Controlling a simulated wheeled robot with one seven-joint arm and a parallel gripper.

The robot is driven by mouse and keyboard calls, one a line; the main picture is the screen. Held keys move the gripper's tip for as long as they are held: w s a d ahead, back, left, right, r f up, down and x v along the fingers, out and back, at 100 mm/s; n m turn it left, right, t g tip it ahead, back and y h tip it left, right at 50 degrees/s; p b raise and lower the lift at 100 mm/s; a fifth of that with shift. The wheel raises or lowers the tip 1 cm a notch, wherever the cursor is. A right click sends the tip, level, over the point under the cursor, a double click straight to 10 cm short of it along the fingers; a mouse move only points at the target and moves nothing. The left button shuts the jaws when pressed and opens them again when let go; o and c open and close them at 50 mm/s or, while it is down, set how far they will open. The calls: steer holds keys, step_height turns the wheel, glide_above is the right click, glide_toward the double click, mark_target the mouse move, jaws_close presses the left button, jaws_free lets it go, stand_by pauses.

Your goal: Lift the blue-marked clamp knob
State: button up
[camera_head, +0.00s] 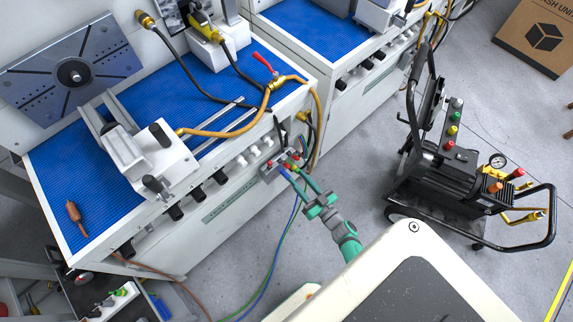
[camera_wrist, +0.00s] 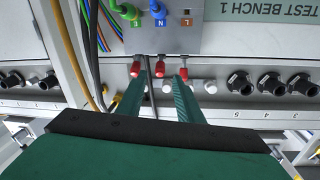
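The terminal box (camera_head: 269,176) is on the front of the test bench; its grey plate (camera_wrist: 210,40) also shows in the wrist view. Below its green, blue and brown marked sockets are three red-capped clamp knobs. The middle red knob (camera_wrist: 160,70) lines up with the blue plug (camera_wrist: 159,12) marked N. My gripper (camera_wrist: 160,86) is open, its two green fingers spread with the middle knob between them in the picture. The fingertips overlap the outer red knobs; contact cannot be told. In the head view my gripper (camera_head: 293,171) reaches the box from below right.
Green and blue cables (camera_head: 291,222) hang from the box to the floor. A yellow hose (camera_wrist: 72,55) and dark cables run left of the box in the wrist view. Black knobs (camera_wrist: 240,83) line the bench front. A black cart (camera_head: 440,178) stands on the right.

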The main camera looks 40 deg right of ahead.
mark_target(286, 164)
steer(key=w, duration=0.8)
jaws_close()
